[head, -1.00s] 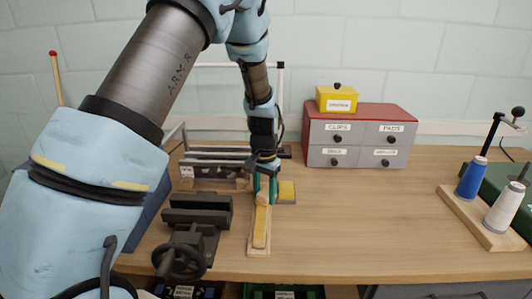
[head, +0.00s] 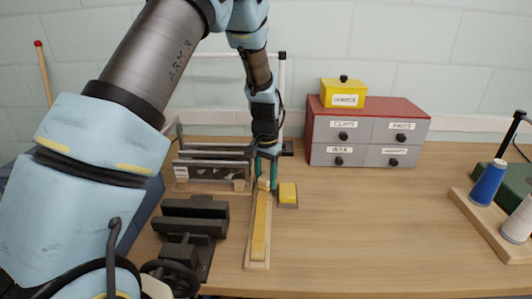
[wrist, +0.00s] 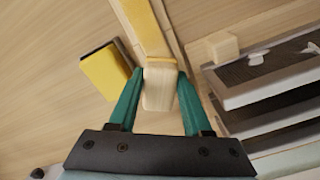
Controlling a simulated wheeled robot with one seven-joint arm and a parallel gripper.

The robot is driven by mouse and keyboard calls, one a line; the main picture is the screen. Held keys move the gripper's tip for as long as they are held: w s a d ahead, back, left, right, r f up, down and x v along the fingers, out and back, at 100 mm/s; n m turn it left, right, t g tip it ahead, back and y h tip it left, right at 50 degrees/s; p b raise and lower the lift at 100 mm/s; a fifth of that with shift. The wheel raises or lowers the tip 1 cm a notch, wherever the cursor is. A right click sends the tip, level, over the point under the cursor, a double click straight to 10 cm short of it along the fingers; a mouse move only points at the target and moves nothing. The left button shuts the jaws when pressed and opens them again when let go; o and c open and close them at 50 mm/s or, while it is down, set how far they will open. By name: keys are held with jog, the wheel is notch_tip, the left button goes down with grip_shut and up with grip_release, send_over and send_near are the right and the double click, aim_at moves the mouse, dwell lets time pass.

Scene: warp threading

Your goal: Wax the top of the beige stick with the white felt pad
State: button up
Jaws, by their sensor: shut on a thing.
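A long narrow stick (head: 260,228) with a yellow upper face lies on a light wooden board (head: 257,266), pointing away from me. It also shows in the wrist view (wrist: 143,25). My gripper (head: 266,178) is over the far end of the stick, its teal fingers pointing down. It is shut on a pale cream block (wrist: 158,88), which shows between the fingers in the wrist view. The block is in line with the stick; I cannot tell whether it is the felt pad or how it touches the stick. No other white pad is visible.
A yellow block (head: 288,193) on a dark plate lies just right of the stick. A dark vise (head: 190,228) stands to the left, a metal rack (head: 212,172) behind it. A grey drawer cabinet (head: 367,140) and thread spools (head: 488,184) are farther right. The middle-right tabletop is clear.

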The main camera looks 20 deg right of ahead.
aim_at(266, 178)
jog(key=r, duration=0.1)
jog(key=r+p, duration=0.1)
jog(key=r, duration=0.1)
jog(key=shift+s+a, duration=0.1)
jog(key=shift+s, duration=0.1)
jog(key=shift+w+r, duration=0.1)
jog(key=shift+r, duration=0.2)
jog(key=shift+r+p, duration=1.6)
jog(key=shift+r, duration=0.5)
